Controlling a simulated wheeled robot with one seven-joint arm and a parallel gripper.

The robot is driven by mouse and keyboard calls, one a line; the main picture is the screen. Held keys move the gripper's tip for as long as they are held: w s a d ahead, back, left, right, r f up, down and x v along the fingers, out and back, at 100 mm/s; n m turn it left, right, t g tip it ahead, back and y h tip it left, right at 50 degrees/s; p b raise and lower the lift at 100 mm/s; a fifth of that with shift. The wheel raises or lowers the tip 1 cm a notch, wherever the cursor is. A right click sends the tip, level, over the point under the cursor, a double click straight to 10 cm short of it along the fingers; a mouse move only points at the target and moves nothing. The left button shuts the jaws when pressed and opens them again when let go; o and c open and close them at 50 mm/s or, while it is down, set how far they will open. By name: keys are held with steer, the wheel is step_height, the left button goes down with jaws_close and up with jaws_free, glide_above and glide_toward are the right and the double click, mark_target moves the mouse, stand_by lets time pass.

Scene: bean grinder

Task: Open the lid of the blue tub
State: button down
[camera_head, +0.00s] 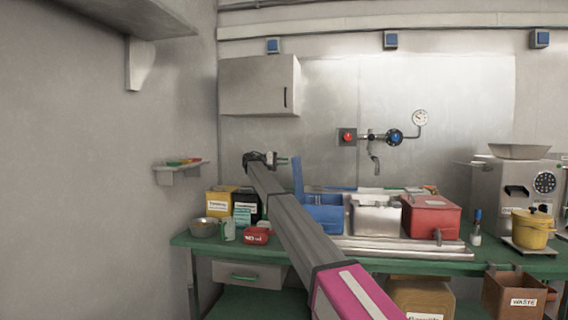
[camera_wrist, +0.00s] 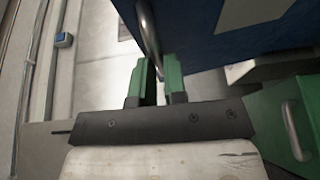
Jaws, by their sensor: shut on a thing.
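The blue tub (camera_head: 324,214) stands on the green bench at the left end of a row of tubs. Its blue lid (camera_head: 297,176) is raised, close to upright, at the tub's left side. In the wrist view the lid (camera_wrist: 220,28) fills the top right, with a curved metal handle (camera_wrist: 147,30) on it. My gripper (camera_head: 284,161) is beside the lid's upper edge. Its green fingers (camera_wrist: 158,68) are shut on the handle, which runs down between them. The inside of the tub is mostly hidden from this angle.
A silver tub (camera_head: 376,216) and a red tub (camera_head: 432,216) stand to the right. A black box (camera_head: 248,205), a yellow box (camera_head: 219,204) and a metal bowl (camera_head: 203,227) are left of the blue tub. A wall cabinet (camera_head: 258,86) hangs above my gripper.

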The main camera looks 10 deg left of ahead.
steer(key=c, duration=1.2)
jaws_free()
steer(key=shift+d+f, duration=0.1)
steer(key=shift+f, duration=0.15)
steer(key=shift+o, duration=0.2)
steer(key=v, duration=1)
steer(key=shift+a, duration=0.4)
steer(key=shift+s, duration=0.25)
